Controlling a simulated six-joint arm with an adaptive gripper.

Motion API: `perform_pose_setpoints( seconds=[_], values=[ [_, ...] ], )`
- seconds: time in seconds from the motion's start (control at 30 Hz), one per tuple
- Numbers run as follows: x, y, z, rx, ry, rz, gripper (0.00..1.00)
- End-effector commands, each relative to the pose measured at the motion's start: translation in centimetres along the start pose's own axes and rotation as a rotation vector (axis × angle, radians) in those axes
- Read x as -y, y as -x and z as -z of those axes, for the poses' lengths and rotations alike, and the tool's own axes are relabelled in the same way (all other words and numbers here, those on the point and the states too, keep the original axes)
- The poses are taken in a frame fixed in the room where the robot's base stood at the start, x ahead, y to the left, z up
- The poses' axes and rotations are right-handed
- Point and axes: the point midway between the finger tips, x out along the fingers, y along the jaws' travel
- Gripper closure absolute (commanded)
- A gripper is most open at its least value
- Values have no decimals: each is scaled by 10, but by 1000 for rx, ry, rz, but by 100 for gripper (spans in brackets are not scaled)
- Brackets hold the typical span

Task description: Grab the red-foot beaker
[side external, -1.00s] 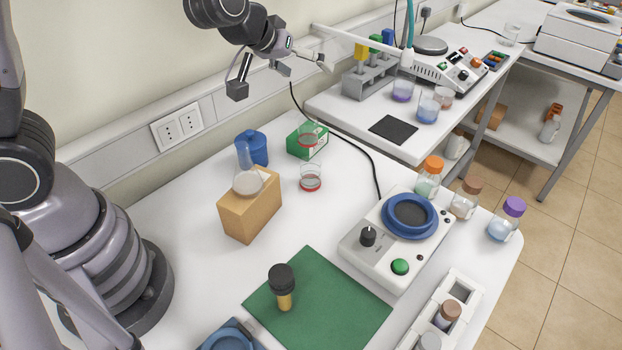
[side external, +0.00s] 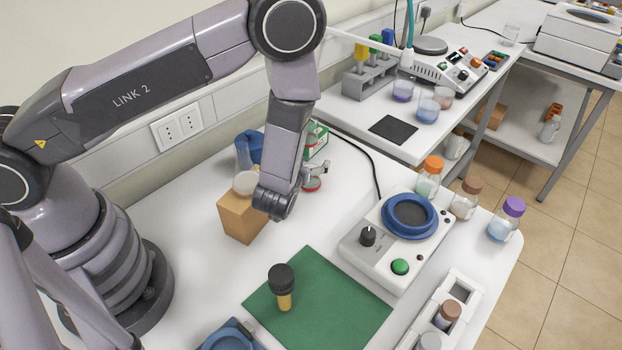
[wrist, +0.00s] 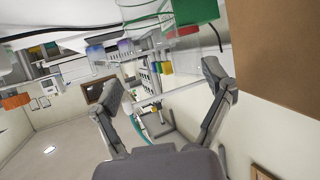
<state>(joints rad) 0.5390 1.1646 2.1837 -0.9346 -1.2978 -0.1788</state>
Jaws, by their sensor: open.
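The clear red-foot beaker (side external: 312,185) stands on the white table, left of the hotplate. It is partly hidden behind my gripper in the side view. The green box (wrist: 195,12) shows at the top of that view.
A cardboard-coloured block (side external: 240,218) with a flask on it stands close left of my gripper. The hotplate (side external: 385,250) is to the right, with capped bottles (side external: 428,180) behind it.

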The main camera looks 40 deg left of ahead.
Motion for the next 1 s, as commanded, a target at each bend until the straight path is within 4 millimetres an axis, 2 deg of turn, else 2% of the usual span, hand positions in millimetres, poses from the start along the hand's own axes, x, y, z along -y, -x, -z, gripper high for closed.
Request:
perform_pose_setpoints(
  seconds=[0.17, 0.33, 0.63, 1.0],
  values=[
    [1, -11, -28, 3, -2, 1, 19],
    [1, -36, -25, 1, 4, 2, 19],
    [0, -40, -24, 2, 0, -1, 19],
    [0, -40, -24, 2, 0, -1, 68]
  ],
)
